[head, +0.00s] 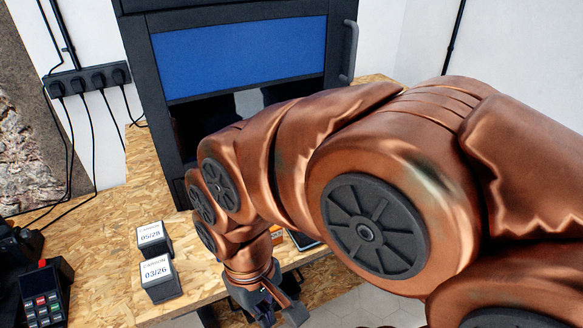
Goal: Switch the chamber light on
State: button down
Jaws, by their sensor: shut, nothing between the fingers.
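A tall black cabinet-like machine (140,52) stands at the back with a blue panel (240,55) and a dark glossy strip below it. A grey handle (349,52) runs down its right side. I see no chamber light or switch that I can make out; my arm hides the lower right of the machine. My gripper (280,312) is low in the middle of the head view, pointing down near the front edge of the wooden bench (205,275). It is shut and empty, apart from the machine. Its tips are partly cut off by the frame's bottom edge.
Two small boxes labelled 05/28 (153,238) and 03/26 (159,280) stand on the bench left of my gripper. A dark keypad device (45,297) is at bottom left. A power strip (88,82) with cables hangs on the wall. An orange item and a dark flat one sit partly behind my wrist.

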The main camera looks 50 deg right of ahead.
jog(key=w+d+r+t+b, duration=0.1)
jog(key=w+d+r+b, duration=0.1)
jog(key=w+d+r, duration=0.4)
jog(key=w+d+r+t+b, duration=0.1)
jog(key=w+d+r, duration=0.25)
jog(key=w, duration=0.35)
jog(key=w+d+r+m+b, duration=0.1)
jog(key=d+r, duration=0.3)
jog(key=d, duration=0.4)
jog(key=w+d+r+m+t+b, duration=0.1)
jog(key=d+r+m+b, duration=0.1)
jog(key=d+r, duration=0.3)
jog(key=d, duration=0.4)
jog(key=shift+d+m+t+h, duration=0.15)
jog(key=shift+m+t+h, duration=0.15)
jog(key=shift+m, duration=0.1)
jog(key=shift+r, duration=0.1)
jog(key=shift+w+d+f+p, duration=0.1)
jog(key=shift+w+f+p, duration=0.4)
jog(key=shift+f, duration=1.8)
jog(key=shift+w+d+f+p, duration=0.2)
jog(key=shift+f+p, duration=0.5)
jog(key=shift+f, duration=1.6)
jog(key=shift+w+d+f+p, duration=0.1)
jog(key=shift+w+f+p, duration=0.45)
jog(key=shift+f, duration=1.75)
jog(key=shift+s, duration=0.1)
